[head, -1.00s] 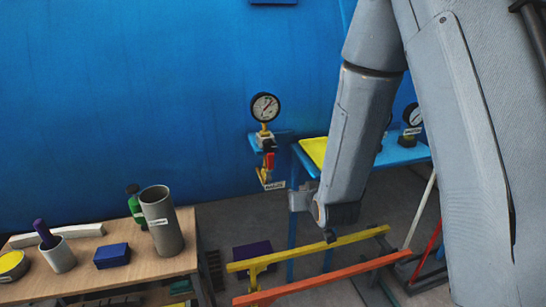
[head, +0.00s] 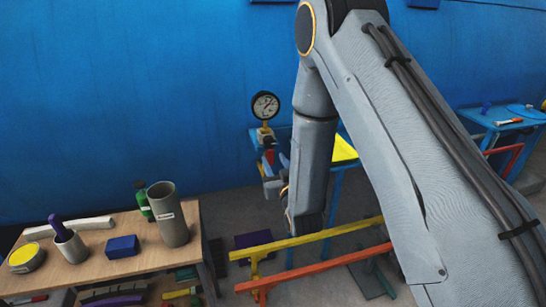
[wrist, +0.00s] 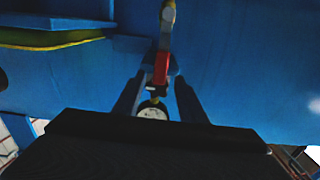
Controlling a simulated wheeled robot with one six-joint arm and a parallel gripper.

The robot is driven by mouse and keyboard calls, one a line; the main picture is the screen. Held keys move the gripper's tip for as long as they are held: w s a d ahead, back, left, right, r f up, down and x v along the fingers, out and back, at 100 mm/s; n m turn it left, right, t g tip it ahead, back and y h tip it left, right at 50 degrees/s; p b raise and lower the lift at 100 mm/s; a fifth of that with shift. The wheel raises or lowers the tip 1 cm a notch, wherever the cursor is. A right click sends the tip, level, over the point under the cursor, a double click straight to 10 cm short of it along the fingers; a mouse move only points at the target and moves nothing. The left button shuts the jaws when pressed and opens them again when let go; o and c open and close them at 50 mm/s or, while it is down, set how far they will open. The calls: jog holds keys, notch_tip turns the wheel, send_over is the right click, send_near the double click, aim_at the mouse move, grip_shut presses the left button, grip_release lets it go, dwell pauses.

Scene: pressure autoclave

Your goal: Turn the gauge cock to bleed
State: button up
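In the wrist view the red lever (wrist: 161,68) shows between the two fingertips of my gripper (wrist: 160,80). The fingers are apart, with a gap on each side of the lever, and I see no clear contact. The gauge face (wrist: 152,112) shows low between the fingers. In the head view my gripper (head: 275,172) is at the lever's lower end and partly covers the parts below it.
A wooden bench (head: 125,225) at the left holds a grey cylinder (head: 168,214), a green bottle (head: 144,203) and a blue box (head: 122,246). Yellow (head: 305,241) and orange (head: 312,268) rails stand below my arm. A blue table (head: 498,118) stands at the far right.

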jog(key=shift+x, duration=1)
jog(key=shift+c, duration=0.3)
grip_shut()
